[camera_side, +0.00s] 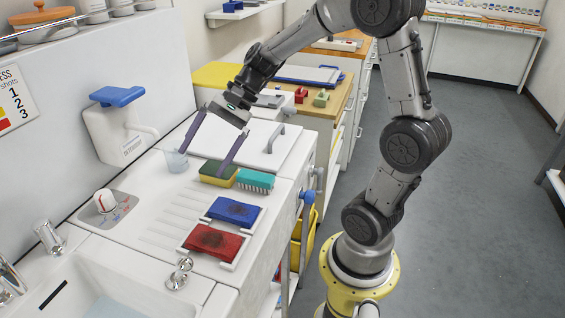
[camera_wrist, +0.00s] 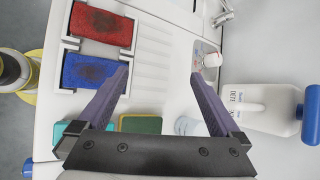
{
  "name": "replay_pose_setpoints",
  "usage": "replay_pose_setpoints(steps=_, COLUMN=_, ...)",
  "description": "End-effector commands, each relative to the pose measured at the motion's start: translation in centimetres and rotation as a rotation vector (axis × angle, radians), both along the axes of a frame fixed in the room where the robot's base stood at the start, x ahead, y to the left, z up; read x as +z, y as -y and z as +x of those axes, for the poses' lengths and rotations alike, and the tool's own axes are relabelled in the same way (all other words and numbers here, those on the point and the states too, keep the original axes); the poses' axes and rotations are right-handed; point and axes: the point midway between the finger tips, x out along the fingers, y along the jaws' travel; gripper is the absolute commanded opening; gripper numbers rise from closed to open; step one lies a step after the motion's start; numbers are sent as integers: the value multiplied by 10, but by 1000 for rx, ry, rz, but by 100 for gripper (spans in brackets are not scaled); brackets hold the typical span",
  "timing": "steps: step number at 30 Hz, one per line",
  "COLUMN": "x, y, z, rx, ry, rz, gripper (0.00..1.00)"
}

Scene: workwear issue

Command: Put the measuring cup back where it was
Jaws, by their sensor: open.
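A small clear measuring cup (camera_side: 177,161) stands upright on the white counter, below the spout of a white dispenser bottle. It also shows in the wrist view (camera_wrist: 196,126), partly hidden behind my gripper's right finger. My gripper (camera_side: 208,159) is open and empty above the counter, its fingers pointing down. In the side view the left finger tip is just above and beside the cup.
The white dispenser bottle (camera_side: 113,133) with a blue pump stands behind the cup. A green-yellow sponge (camera_side: 218,173) and a teal brush (camera_side: 255,181) lie to the right. Blue (camera_side: 234,211) and red (camera_side: 212,242) pads sit in white holders in front. The ribbed drainboard (camera_side: 176,215) is clear.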

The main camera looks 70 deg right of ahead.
Motion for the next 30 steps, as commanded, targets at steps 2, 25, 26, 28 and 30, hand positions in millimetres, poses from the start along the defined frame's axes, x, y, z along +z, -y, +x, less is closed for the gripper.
replay_pose_setpoints(steps=2, x=14, y=-27, z=-46, rx=243, ry=92, rz=-223, gripper=100)
replay_pose_setpoints(steps=25, x=22, y=-13, z=-185, rx=1115, ry=483, rz=-1103, gripper=100)
replay_pose_setpoints(steps=26, x=22, y=-13, z=-185, rx=1115, ry=483, rz=-1102, gripper=100)
replay_pose_setpoints(steps=28, x=22, y=-13, z=-185, rx=1113, ry=483, rz=-1101, gripper=100)
replay_pose_setpoints(steps=30, x=22, y=-13, z=-185, rx=1113, ry=483, rz=-1101, gripper=100)
